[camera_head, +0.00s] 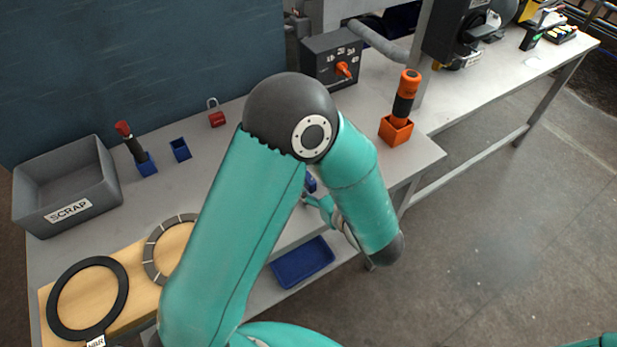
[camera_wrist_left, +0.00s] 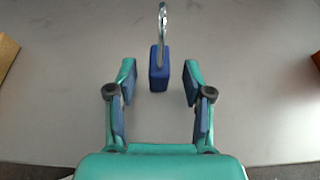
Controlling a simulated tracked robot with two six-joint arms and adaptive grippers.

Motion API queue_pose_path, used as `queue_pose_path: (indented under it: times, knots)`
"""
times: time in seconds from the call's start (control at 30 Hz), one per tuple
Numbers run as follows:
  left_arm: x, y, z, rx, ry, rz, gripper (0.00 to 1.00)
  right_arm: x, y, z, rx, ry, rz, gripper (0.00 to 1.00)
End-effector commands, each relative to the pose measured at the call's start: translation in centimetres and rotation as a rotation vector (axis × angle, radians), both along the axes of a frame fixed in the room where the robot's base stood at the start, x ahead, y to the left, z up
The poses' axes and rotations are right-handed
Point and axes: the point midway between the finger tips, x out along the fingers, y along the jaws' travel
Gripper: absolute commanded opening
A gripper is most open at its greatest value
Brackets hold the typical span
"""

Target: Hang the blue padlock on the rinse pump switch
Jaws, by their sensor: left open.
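The blue padlock (camera_wrist_left: 159,72) stands upright on the grey table in the left wrist view, its metal shackle pointing up. My left gripper (camera_wrist_left: 159,97) is open, with the padlock just ahead of and between its fingertips. In the head view a small part of the padlock's blue body (camera_head: 311,184) shows beside my arm, and my left gripper (camera_head: 322,204) is partly hidden by the arm. A dark switch box (camera_head: 318,60) with an orange rotary knob (camera_head: 343,70) stands at the back of the table. Its lettering is too small to read. My right gripper is out of view.
A red padlock (camera_head: 217,118) stands near the back wall. The grey SCRAP bin (camera_head: 68,213) is at the left.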

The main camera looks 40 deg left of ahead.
Motion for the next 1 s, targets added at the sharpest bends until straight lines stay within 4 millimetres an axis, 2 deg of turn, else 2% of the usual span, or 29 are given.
queue_pose_path:
  times: [0.1,0.2,0.47,0.77,1.0]
  knots:
    - [0.6,1.5,-0.6,0.001,0.003,0.004,0.51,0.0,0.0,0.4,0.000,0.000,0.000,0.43]
    - [0.9,2.2,-0.9,0.000,0.001,0.002,0.51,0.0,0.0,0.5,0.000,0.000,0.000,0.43]
    - [1.0,2.3,-1.1,0.000,0.000,0.001,0.49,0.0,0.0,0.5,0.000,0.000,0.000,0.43]
    - [1.0,2.3,-1.0,0.000,0.000,0.001,0.00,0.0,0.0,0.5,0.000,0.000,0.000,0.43]
    - [0.9,2.3,-1.0,0.001,-0.001,0.001,0.00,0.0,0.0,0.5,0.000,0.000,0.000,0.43]
